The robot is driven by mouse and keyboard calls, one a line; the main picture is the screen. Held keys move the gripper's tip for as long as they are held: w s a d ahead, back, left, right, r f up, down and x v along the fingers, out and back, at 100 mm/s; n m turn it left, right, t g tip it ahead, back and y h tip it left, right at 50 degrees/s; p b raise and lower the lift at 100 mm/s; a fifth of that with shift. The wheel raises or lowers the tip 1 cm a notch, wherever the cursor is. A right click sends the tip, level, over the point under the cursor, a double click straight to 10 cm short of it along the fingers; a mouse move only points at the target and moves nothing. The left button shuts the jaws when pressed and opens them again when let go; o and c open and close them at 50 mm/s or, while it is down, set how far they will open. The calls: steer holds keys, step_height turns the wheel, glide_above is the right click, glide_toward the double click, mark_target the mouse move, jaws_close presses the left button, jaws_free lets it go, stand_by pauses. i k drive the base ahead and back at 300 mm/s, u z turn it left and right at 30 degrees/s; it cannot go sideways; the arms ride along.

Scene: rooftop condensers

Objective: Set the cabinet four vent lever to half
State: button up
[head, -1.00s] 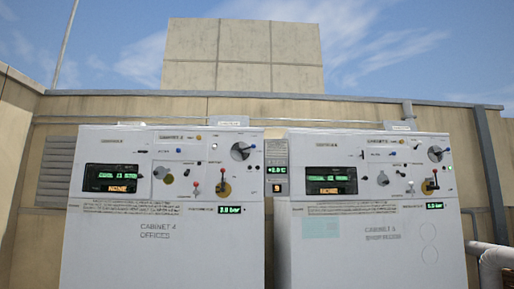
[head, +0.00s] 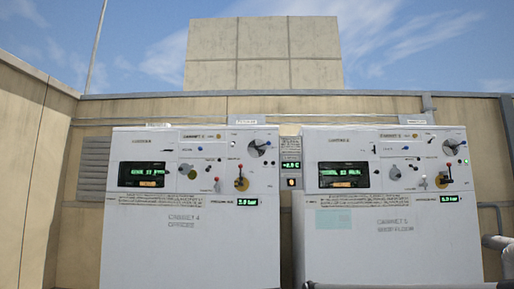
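Cabinet four (head: 190,245), a pale grey box marked "CABINET 4 OFFICES", stands left of centre in the head view. Its panel has a red-knobbed lever (head: 240,178) on an orange-yellow disc, with the knob pointing up. A smaller lever with a pinkish-red knob (head: 216,181) sits left of it. The labels are too small to read, so I cannot tell which is the vent lever. A round dial (head: 259,147) is above right, and a dark green-lit display (head: 141,174) is at the left. My gripper is not in view.
Cabinet 5 (head: 390,245), with a similar panel, stands close on the right. A small display unit (head: 291,168) is between them. A tan wall (head: 190,107) runs behind.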

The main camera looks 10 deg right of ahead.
mark_target(256, 147)
steer(key=u, duration=0.05)
steer(key=i, duration=1)
